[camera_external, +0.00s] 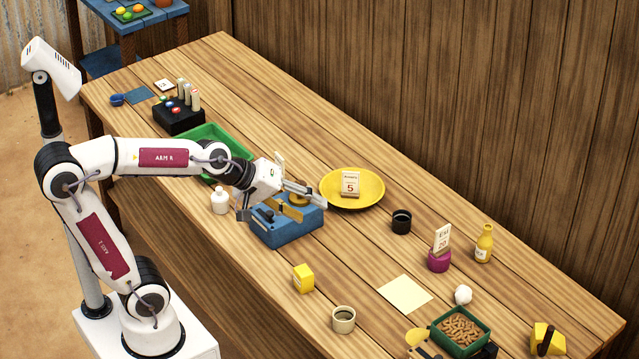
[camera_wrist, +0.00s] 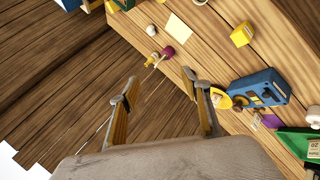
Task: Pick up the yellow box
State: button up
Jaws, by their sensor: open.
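The yellow box (camera_external: 303,278) is small and stands on the wooden table, in front of the blue scale (camera_external: 287,229) and behind a small pale cup (camera_external: 343,319). It also shows in the wrist view (camera_wrist: 242,34), upper right, outside the space between my fingers. My gripper (camera_external: 285,203) is open and empty, above the blue scale and well apart from the box. In the wrist view my two fingers (camera_wrist: 160,80) are spread, with the wall boards and table edge beyond them.
A yellow plate (camera_external: 368,201) with a number card, a black cup (camera_external: 401,222) and a green tray (camera_external: 214,134) stand around the scale. A white bottle (camera_external: 220,201) is left of it. A yellow, black-striped block (camera_external: 547,339) lies far right. Bare table surrounds the yellow box.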

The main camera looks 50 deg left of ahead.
jog(key=w+d+n+t+y, duration=0.1)
jog(key=w+d+n+t, duration=0.25)
jog(key=w+n, duration=0.9)
jog(key=w+f+n+y, duration=0.2)
jog(key=w+f+n, duration=0.1)
jog(key=w+n, duration=0.35)
jog(key=n+g+y, duration=1)
jog(key=n+y, duration=0.4)
jog(key=n, duration=1)
send_near(309, 274)
jog(key=x, duration=0.4)
jog(key=shift+w+a+r, duration=0.1)
jog(key=shift+w, duration=0.25)
jog(key=shift+s+n+g, duration=0.3)
jog(key=shift+g, duration=0.05)
